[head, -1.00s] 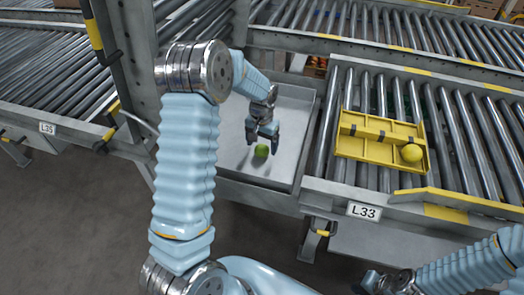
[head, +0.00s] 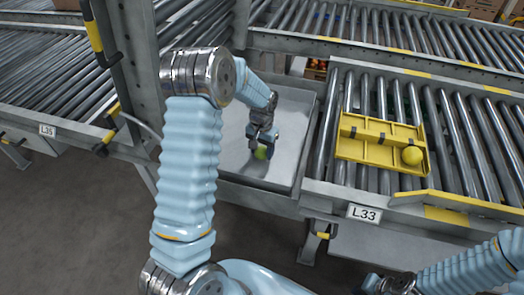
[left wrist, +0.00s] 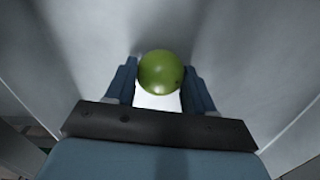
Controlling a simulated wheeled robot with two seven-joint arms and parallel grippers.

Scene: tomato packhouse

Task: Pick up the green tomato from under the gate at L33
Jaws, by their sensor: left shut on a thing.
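The green tomato (head: 261,154) is low in the grey metal tray (head: 228,168) to the left of the L33 label (head: 363,213). My left gripper (head: 261,148) reaches down into the tray and is shut on the tomato. In the left wrist view the tomato (left wrist: 161,72) sits between the two blue-grey fingertips (left wrist: 161,82), one on each side. I cannot tell whether the tomato still touches the tray floor. My right gripper (head: 388,284) is only partly in view at the bottom edge, and its fingers are not clear.
A metal post (head: 128,70) stands to the left. Raised walls bound the grey tray. More roller conveyors (head: 45,85) run behind and left.

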